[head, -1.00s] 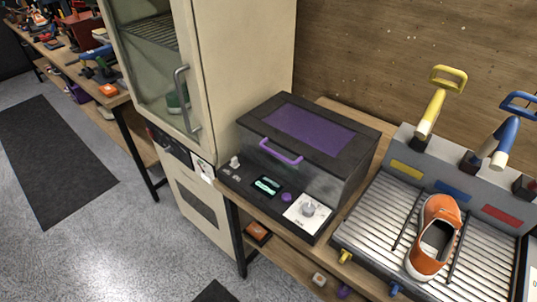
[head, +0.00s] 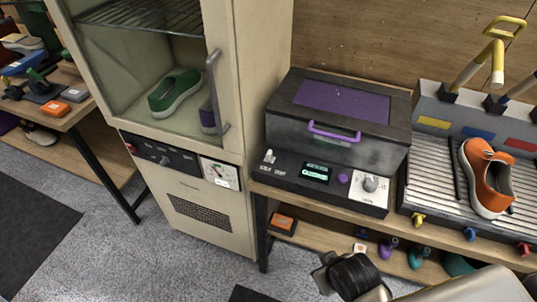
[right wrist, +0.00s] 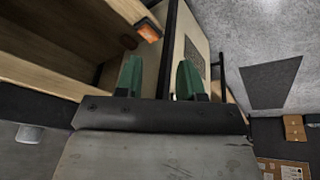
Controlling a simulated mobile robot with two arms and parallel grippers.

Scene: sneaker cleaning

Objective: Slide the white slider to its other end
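A small white knob (head: 268,157), which looks like the white slider, stands at the left of the black control panel (head: 300,172) on the purple-lidded machine (head: 335,128). Its slot and exact position along it are too small to tell. My right arm comes in at the lower right of the head view, below and in front of the machine. In the right wrist view my right gripper (right wrist: 159,78) has its green fingers apart, with nothing between them. It is away from the knob, which is not seen in that view. My left gripper is not in view.
A tall beige cabinet (head: 247,95) with a glass door and handle stands left of the machine. A cleaning rack (head: 430,150) with an orange sneaker (head: 487,178) is to the right. The shelf below (head: 325,235) holds an orange box (head: 283,223) and small bottles. Grey floor is open in front.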

